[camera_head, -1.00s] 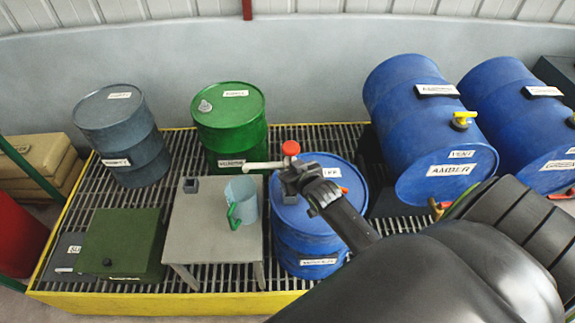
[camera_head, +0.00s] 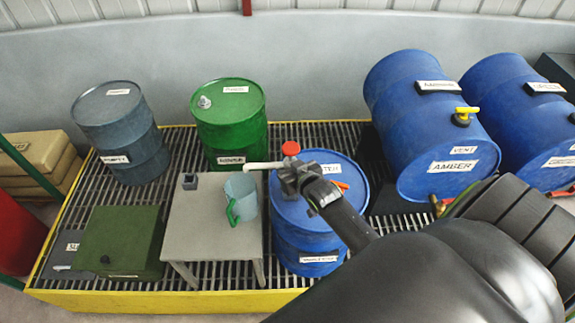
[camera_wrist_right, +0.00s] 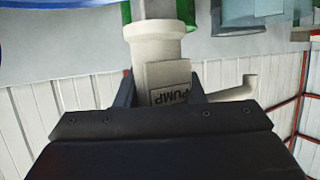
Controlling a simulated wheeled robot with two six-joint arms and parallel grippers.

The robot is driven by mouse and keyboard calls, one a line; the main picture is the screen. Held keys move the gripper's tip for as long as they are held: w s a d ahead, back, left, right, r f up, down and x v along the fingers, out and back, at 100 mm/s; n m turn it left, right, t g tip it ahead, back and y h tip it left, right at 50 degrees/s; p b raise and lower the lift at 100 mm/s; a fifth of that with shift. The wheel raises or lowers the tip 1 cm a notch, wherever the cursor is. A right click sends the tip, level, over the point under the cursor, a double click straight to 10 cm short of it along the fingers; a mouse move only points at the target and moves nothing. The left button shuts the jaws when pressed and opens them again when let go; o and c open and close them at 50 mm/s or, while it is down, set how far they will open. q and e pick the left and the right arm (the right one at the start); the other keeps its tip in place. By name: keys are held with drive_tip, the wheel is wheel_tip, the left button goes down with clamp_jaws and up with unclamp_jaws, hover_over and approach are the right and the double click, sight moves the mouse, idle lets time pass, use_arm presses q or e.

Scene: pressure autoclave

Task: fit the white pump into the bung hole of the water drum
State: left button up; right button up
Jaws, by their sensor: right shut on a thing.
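The white pump with a red knob (camera_head: 291,149) and a white spout (camera_head: 263,165) pointing left is held in my right gripper (camera_head: 299,177). In the right wrist view the white pump body (camera_wrist_right: 155,42) and its "PUMP" label sit between the jaws, with its shaft running on toward the drums. The upright blue water drum (camera_head: 297,240) stands below, and the gripper and pump overlap its top in the head view. The bung hole cannot be made out; the gripper and pump cover part of the lid. Whether the pump touches the drum cannot be told. My left gripper is out of view.
A grey table (camera_head: 187,221) with a light-blue jug (camera_head: 243,189) stands left of the drum. A green drum (camera_head: 231,140) and a grey-blue drum (camera_head: 121,140) are behind. Blue drums lying on their sides, including AMBER (camera_head: 425,120), are to the right. A yellow-edged grating lies underneath.

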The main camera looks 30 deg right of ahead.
drive_tip(key=shift+f+b, duration=0.95)
drive_tip(key=shift+f, duration=0.5)
drive_tip(key=o, duration=1.3)
drive_tip(key=b+v, duration=0.2)
drive_tip(key=v, duration=1.5)
drive_tip(key=shift+s, duration=0.25)
